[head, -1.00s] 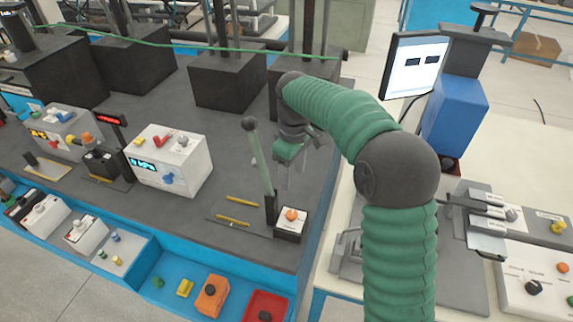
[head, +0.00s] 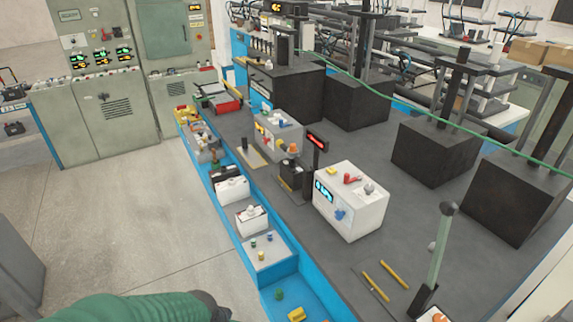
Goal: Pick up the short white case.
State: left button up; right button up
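Several white cases are in view, and I cannot tell for sure which one is the short white case. Two small low white cases with dark sides, one farther (head: 232,190) and one nearer (head: 251,220), sit in the blue trough along the bench's front edge. A larger white box with a blue display (head: 350,202) stands on the dark bench top. Another whitish box (head: 278,137) stands behind it. A green sleeved arm of mine enters at the bottom left and ends in a dark joint. No gripper fingers show.
A green-handled lever (head: 437,255) stands at the right, near yellow bars (head: 392,275). A post with a red display (head: 317,147) stands between the boxes. Large black blocks (head: 437,150) fill the back. Grey-green cabinets (head: 95,100) stand at far left. The floor (head: 130,220) left of the bench is clear.

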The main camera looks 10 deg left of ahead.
aim_at(257, 224)
jog(key=i+j, duration=0.3)
jog(key=j, duration=0.15)
jog(key=i+j, duration=0.3)
jog(key=j, duration=0.2)
jog(key=i+j, duration=0.25)
jog(key=j, duration=0.2)
jog(key=i+j, duration=0.3)
jog(key=j, duration=0.2)
jog(key=i+j, duration=0.3)
jog(key=j, duration=0.15)
jog(key=i+j, duration=0.3)
jog(key=j, duration=0.2)
